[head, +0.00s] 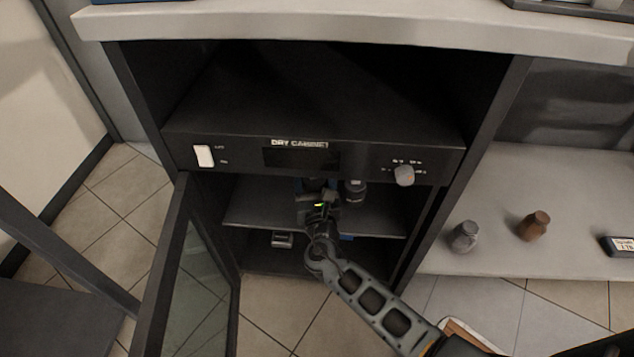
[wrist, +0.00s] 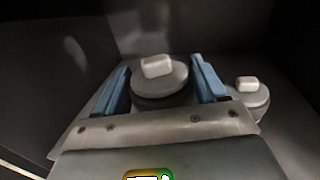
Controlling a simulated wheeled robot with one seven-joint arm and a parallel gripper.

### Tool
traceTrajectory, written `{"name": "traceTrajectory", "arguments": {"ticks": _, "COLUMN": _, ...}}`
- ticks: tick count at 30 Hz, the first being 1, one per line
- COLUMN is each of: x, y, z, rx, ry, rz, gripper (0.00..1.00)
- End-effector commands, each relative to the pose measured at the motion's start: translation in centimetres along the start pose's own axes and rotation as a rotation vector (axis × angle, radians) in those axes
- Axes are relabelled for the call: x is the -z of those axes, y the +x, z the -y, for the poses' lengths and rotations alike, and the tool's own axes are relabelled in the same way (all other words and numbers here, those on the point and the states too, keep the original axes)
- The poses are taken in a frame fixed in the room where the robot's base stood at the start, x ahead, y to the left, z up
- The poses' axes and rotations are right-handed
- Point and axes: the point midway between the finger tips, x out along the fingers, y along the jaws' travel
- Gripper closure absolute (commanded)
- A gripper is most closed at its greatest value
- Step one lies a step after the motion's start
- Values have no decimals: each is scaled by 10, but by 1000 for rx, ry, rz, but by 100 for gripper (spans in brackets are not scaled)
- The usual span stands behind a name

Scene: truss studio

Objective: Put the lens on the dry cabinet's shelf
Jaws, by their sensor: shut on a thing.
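The dry cabinet (head: 190,150) stands ahead with its glass door (head: 195,290) swung open to the left. Its shelf (head: 255,207) shows below the control panel. My gripper (head: 315,186) reaches inside over this shelf. In the wrist view its blue fingers (wrist: 165,88) are shut on a round dark lens (wrist: 160,92) with a grey top and a pale block on it. The lens looks upright; I cannot tell whether its base touches the shelf. In the head view my gripper mostly hides it.
A similar round dark item (head: 355,190) stands close right of my gripper, also in the wrist view (wrist: 250,97). A small metallic item (head: 282,239) lies in the lower compartment. A grey piece (head: 464,236) and brown piece (head: 533,227) stand on the right-hand surface. The shelf's left part is clear.

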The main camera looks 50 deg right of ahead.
Motion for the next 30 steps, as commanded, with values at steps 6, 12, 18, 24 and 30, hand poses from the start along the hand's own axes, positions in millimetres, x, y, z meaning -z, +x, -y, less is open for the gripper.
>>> {"name": "traceTrajectory", "arguments": {"ticks": 6, "x": 0, "y": 49, "z": 9, "rx": 3, "ry": 2, "rz": 4, "gripper": 82}}
{"name": "traceTrajectory", "arguments": {"ticks": 12, "x": 16, "y": 66, "z": 13, "rx": -1, "ry": 0, "rz": 0, "gripper": 82}}
{"name": "traceTrajectory", "arguments": {"ticks": 18, "x": 22, "y": 65, "z": 13, "rx": 0, "ry": 1, "rz": 2, "gripper": 82}}
{"name": "traceTrajectory", "arguments": {"ticks": 24, "x": 48, "y": 65, "z": 13, "rx": 0, "ry": 1, "rz": 1, "gripper": 82}}
{"name": "traceTrajectory", "arguments": {"ticks": 30, "x": 70, "y": 68, "z": 13, "rx": 0, "ry": 1, "rz": 4, "gripper": 82}}
